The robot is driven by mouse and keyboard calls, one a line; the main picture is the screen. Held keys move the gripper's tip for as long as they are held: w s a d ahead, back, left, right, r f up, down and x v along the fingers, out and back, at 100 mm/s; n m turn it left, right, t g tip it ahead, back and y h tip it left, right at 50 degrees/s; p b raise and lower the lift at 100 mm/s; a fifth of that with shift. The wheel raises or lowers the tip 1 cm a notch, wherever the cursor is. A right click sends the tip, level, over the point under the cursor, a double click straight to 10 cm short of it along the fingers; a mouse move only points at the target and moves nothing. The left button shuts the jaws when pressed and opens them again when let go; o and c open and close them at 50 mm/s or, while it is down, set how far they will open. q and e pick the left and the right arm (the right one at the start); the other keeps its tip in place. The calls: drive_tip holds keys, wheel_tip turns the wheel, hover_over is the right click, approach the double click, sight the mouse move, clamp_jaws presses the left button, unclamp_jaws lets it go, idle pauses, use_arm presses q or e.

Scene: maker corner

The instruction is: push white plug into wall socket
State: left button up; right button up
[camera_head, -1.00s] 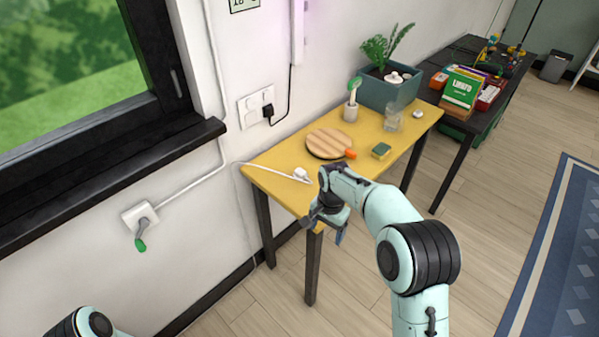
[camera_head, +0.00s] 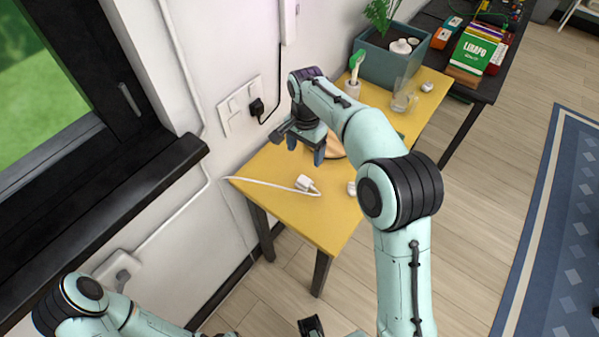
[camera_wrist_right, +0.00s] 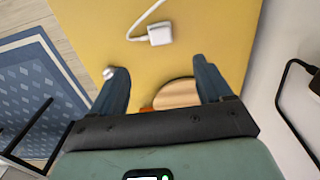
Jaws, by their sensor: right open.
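The white plug (camera_head: 305,183) lies on the yellow table (camera_head: 290,207), its white cord running left across the tabletop. It also shows in the right wrist view (camera_wrist_right: 160,35), beyond my fingertips. My right gripper (camera_head: 305,147) is open and empty above the table, with its fingers (camera_wrist_right: 160,68) apart and not touching the plug. The white wall socket plate (camera_head: 240,106) is on the wall behind the table, left of my right gripper. A black plug (camera_head: 257,107) with a black cord sits in its right part.
A round wooden board (camera_wrist_right: 178,94) lies partly hidden under my right arm. A small white object (camera_head: 351,188) is right of the plug. A glass mug (camera_head: 404,97) and planter (camera_head: 386,64) stand farther back. A dark window sill (camera_head: 110,215) juts out at left.

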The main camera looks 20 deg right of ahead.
use_arm(q)
drive_tip(key=shift+s, duration=0.15)
use_arm(e)
drive_tip(key=shift+s, duration=0.2)
drive_tip(key=b, duration=0.1)
hover_over(304, 180)
drive_tip(key=f, duration=0.7)
drive_tip(key=shift+s+f, duration=0.15)
drive_tip(key=shift+s, duration=0.05)
use_arm(q)
drive_tip(key=shift+s+f, duration=0.2)
drive_tip(key=shift+f, duration=0.45)
use_arm(e)
drive_tip(key=shift+w+f, duration=0.1)
drive_tip(key=shift+f, duration=0.35)
drive_tip(key=shift+w+f, duration=0.1)
drive_tip(key=shift+f, duration=2.5)
use_arm(q)
drive_tip(key=shift+s+f, duration=0.1)
drive_tip(key=shift+f, duration=0.05)
use_arm(e)
drive_tip(key=c, duration=1.1)
